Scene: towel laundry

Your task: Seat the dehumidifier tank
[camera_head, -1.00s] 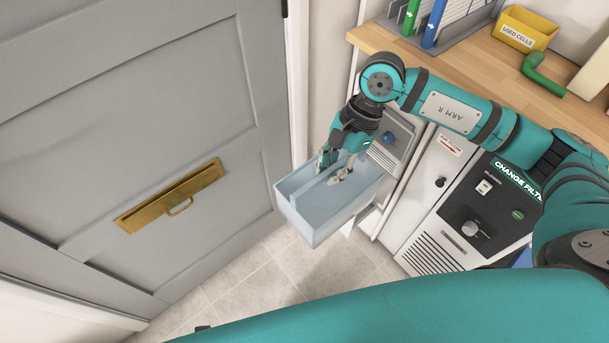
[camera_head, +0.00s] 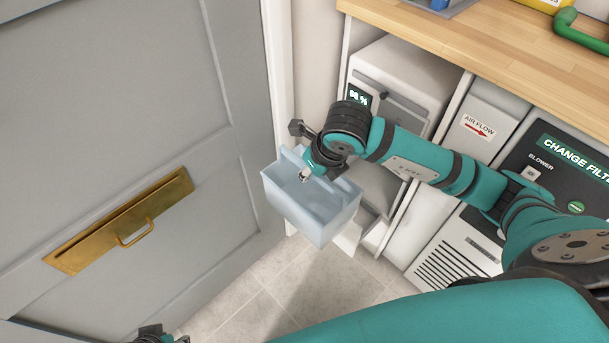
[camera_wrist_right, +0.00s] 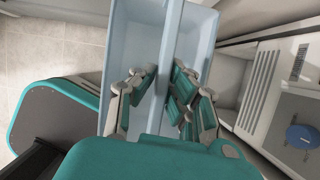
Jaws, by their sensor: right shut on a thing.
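The tank (camera_head: 312,212) is a pale blue, open-topped bin with a dividing wall along its middle. It hangs above the floor in front of the cupboard, beside the grey door. My right gripper (camera_head: 304,175) is shut on the tank's middle wall, with fingers on both sides of it in the right wrist view (camera_wrist_right: 163,82). The white dehumidifier (camera_head: 405,72) with a lit percent display stands under the worktop, behind the tank and my right arm. My arm and the tank hide much of its lower front. Only a small dark part, probably my left gripper (camera_head: 150,332), shows at the bottom edge.
The grey door (camera_head: 110,110) with a brass letter plate (camera_head: 120,222) stands close on the left. A wooden worktop (camera_head: 490,50) overhangs the units. A dark CHANGE FILTER panel (camera_head: 560,170) is on the right. Tiled floor (camera_head: 270,300) below is clear.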

